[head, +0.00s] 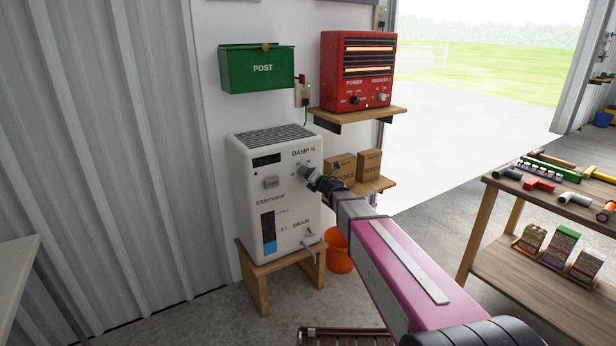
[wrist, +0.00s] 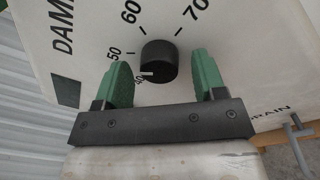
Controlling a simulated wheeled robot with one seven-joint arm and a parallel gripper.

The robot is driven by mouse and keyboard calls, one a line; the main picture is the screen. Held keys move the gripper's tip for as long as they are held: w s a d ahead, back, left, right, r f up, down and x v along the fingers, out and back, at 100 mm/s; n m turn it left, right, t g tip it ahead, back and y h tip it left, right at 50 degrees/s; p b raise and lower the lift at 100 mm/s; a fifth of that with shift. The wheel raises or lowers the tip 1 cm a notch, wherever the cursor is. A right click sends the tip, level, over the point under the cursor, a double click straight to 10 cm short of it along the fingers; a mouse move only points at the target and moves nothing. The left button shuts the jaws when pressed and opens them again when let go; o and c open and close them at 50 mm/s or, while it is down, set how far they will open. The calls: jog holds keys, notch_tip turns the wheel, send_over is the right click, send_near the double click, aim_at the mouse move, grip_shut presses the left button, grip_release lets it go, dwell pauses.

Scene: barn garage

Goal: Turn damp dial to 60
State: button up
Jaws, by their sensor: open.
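The white dehumidifier (head: 255,195) has a "DAMP %" label and stands on a small wooden stool against the wall. Its black round damp dial (wrist: 158,60) shows in the wrist view, with 50, 60 and 70 printed around it and a partly hidden 40 at its lower left. A light mark shows near the 40; I cannot tell surely whether it is the dial's pointer. My gripper (head: 309,174) hides the dial in the head view. In the wrist view my gripper (wrist: 163,64) is open, its green fingers on either side of the dial with gaps visible.
A green post box (head: 258,70) and a red heater (head: 357,68) are above the dehumidifier. Cardboard boxes (head: 369,164) stand on a low shelf to its right, above an orange bucket (head: 338,252). A wooden workbench (head: 540,200) with tools is at the right.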

jog(key=c, duration=0.9)
jog(key=shift+m, duration=0.3)
jog(key=m+t, duration=0.1)
jog(key=m, duration=1)
jog(key=shift+m, duration=0.3)
jog(key=o, duration=0.9)
